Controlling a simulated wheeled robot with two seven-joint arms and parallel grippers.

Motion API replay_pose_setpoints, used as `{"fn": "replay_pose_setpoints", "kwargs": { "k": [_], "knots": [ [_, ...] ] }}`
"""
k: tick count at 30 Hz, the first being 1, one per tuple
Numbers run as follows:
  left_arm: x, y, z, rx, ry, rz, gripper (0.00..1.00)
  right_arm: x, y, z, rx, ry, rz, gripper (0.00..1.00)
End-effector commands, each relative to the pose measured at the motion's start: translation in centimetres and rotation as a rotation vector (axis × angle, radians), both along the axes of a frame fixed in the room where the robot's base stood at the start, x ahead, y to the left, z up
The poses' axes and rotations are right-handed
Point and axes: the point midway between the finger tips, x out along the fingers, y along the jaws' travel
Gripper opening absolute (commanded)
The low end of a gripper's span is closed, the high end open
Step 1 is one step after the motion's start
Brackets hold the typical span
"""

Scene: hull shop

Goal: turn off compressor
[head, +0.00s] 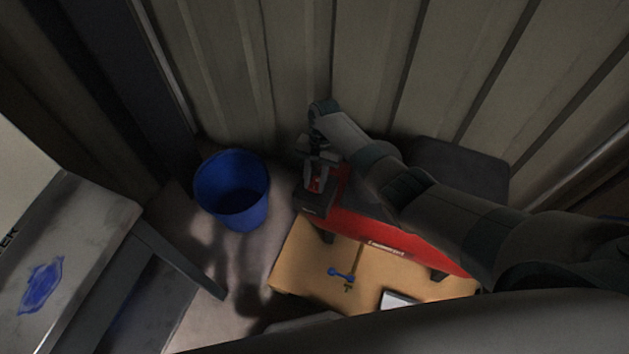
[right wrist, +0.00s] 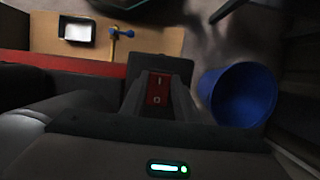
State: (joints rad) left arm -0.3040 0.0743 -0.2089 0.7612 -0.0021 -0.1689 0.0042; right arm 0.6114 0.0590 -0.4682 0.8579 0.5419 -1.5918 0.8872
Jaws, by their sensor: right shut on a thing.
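The red compressor (head: 375,236) sits on a tan board, with a dark box (head: 311,205) at its left end. My right gripper (head: 318,183) is over this box, pointing down. In the right wrist view, a red switch (right wrist: 158,88) marked I and O shows between the two fingers of my right gripper (right wrist: 158,97). The fingers are shut on the switch. Which side of the switch is pressed I cannot tell. The compressor's red edge also shows in the right wrist view (right wrist: 85,65). My left gripper is not in view.
A blue bucket (head: 232,192) stands left of the compressor. A blue-ended tool (head: 341,274) and a small tray (head: 399,300) lie on the tan board (head: 300,262). A corrugated wall (head: 330,60) is close behind. A grey table (head: 80,225) stands at the left.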

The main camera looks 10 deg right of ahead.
Motion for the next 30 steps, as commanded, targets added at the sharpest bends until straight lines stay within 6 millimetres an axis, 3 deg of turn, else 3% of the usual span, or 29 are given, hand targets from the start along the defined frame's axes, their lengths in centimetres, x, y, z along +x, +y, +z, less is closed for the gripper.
{"fn": "replay_pose_setpoints", "kwargs": {
  "k": [1,3,17,23,30],
  "knots": [
    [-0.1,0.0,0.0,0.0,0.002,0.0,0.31,0.1,-0.1,0.0,-0.002,-0.001,0.0,0.3],
    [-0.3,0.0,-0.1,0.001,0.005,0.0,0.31,0.0,-0.1,0.0,-0.002,-0.001,0.0,0.47],
    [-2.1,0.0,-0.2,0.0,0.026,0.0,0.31,0.2,-0.1,0.5,-0.001,-0.002,0.001,0.47],
    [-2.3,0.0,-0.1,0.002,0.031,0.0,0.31,0.7,-0.4,2.4,0.0,-0.004,0.0,0.47],
    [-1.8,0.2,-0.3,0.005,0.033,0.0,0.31,1.8,-1.1,6.5,0.0,-0.006,0.0,0.47]
  ]
}}
